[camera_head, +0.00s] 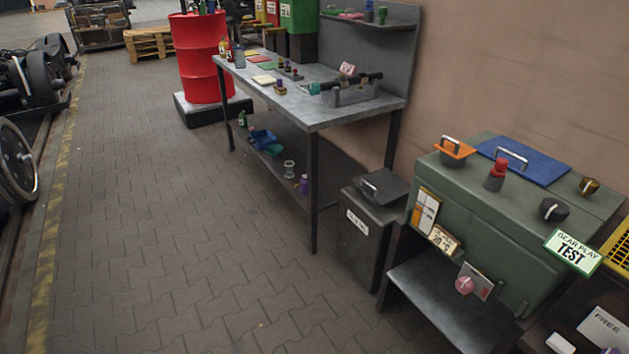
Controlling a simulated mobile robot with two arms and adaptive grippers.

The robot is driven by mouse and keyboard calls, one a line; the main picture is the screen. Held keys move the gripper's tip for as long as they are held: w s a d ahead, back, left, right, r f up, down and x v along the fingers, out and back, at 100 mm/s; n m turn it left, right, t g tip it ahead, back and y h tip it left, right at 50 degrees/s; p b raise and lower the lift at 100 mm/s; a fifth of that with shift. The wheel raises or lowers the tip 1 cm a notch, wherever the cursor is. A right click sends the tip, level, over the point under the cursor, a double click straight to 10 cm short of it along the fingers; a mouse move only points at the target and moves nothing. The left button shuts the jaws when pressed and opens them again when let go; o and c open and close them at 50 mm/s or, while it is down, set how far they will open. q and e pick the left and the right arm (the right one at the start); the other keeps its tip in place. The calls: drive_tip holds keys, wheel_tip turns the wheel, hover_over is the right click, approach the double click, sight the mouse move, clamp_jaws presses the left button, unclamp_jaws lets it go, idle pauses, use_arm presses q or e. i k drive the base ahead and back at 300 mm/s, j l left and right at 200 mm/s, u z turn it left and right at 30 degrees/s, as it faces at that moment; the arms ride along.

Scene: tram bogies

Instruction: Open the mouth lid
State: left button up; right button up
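A green box-shaped machine (465,204) stands at the right. An orange lid (455,154) with a metal handle is at its top left corner. A larger blue lid (543,170) with a metal handle lies flat on its top. Both look shut. Which one is called the mouth lid, I cannot tell. A red knob (498,172) stands between them and a black knob (553,209) is near the front right edge. Neither of my grippers is in view.
A dark bin (362,237) with a handled lid stands left of the machine. A grey workbench (320,116) with tools is farther back, beside a red drum (201,55). A green test sign (573,251) is at the machine's right. The paved floor (170,220) at the left is clear.

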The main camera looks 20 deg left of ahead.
sight(383, 186)
drive_tip(key=u, duration=0.25)
drive_tip(key=i+z, duration=0.45)
drive_tip(key=i, duration=0.55)
